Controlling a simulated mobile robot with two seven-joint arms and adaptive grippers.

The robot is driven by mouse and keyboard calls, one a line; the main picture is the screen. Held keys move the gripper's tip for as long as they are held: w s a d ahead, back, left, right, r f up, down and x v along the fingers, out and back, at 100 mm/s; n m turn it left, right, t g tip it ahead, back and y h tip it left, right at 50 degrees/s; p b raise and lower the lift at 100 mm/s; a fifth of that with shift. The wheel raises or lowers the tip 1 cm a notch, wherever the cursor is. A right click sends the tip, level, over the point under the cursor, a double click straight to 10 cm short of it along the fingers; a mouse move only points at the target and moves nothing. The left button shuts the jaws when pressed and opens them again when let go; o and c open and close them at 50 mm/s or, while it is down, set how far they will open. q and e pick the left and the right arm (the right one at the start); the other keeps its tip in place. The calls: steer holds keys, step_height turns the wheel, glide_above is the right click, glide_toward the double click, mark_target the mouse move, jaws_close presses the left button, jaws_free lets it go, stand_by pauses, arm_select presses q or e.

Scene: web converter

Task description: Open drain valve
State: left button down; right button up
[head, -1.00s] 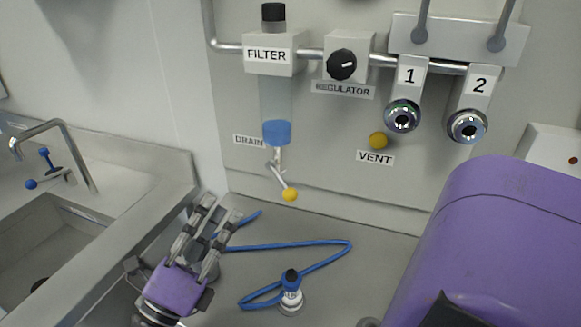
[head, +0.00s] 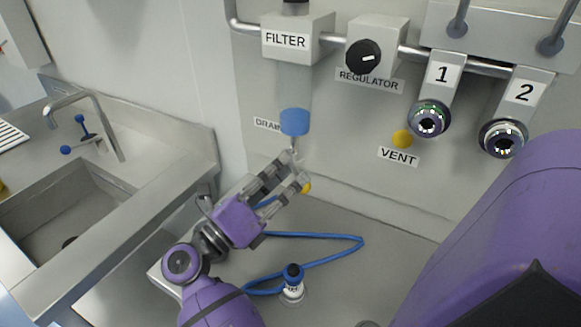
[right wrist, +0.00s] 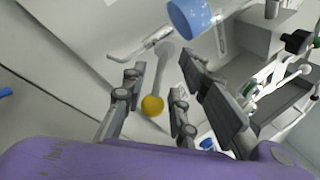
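The drain valve hangs under the filter's blue bottom (head: 294,122), by the partly covered DRAIN label (head: 268,125). Its yellow knob (head: 307,188) shows just beyond my right gripper's fingertips (head: 296,169), which partly hide the lever in the head view. In the right wrist view the grey lever (right wrist: 163,78) and yellow knob (right wrist: 152,105) lie between the spread fingers (right wrist: 160,72). The fingers look open around the lever, with no clear grip on it. My left gripper is not in view.
The yellow VENT knob (head: 402,139), regulator dial (head: 364,57) and ports 1 (head: 430,119) and 2 (head: 503,138) are to the right. A sink (head: 60,225) is at left.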

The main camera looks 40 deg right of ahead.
steer(key=shift+d+r, duration=0.15)
steer(key=shift+d, duration=0.35)
steer(key=shift+c, duration=0.3)
steer(key=shift+w, duration=0.1)
jaws_close()
